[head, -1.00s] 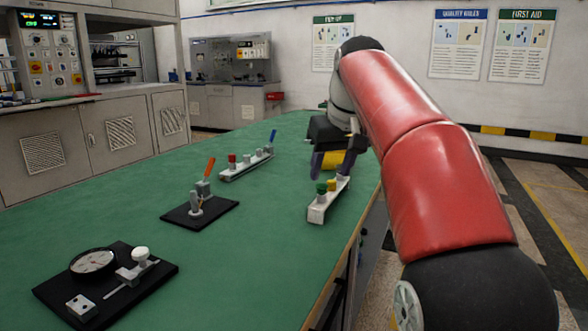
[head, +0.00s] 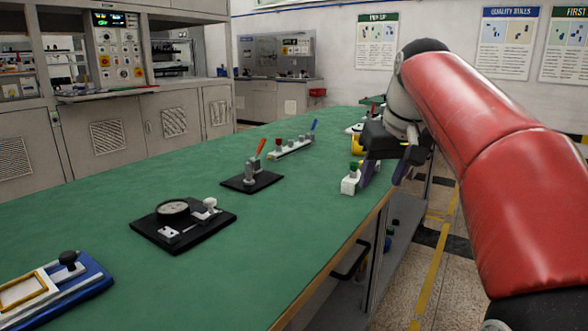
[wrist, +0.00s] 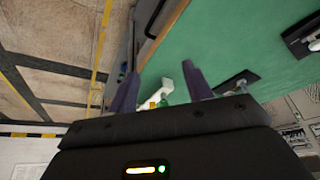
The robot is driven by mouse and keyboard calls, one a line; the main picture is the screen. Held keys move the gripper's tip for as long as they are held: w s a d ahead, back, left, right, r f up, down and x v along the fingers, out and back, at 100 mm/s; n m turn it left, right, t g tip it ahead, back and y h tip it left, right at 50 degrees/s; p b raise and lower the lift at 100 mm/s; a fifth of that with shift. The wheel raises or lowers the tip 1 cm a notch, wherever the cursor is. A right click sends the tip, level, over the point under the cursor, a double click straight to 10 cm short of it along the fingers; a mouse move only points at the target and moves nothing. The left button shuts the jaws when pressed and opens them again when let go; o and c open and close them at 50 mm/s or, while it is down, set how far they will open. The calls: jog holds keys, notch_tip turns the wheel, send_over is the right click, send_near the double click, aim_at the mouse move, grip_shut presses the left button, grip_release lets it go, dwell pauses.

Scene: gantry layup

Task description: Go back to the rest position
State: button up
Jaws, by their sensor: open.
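My gripper (head: 385,172) is at the right edge of the green table (head: 250,275), with its dark fingers pointing down. In the wrist view my gripper (wrist: 160,85) shows two purple fingers spread apart over the table's edge. A white block with a green knob (head: 351,180) is just left of the fingers in the head view.
A black plate with an orange-handled clamp (head: 251,180), a rail with several knobs (head: 292,147), a dial gauge on a black base (head: 183,222) and a blue fixture (head: 60,292) stand on the table. A shelf (head: 400,235) is below its right edge. Floor on the right is clear.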

jog(key=s+f+m+t+h, duration=0.1)
jog(key=s+f, duration=2.2)
jog(key=s, duration=0.1)
jog(key=shift+s+a+m, duration=0.15)
jog(key=shift+a+m, duration=0.25)
jog(key=shift+a, duration=0.05)
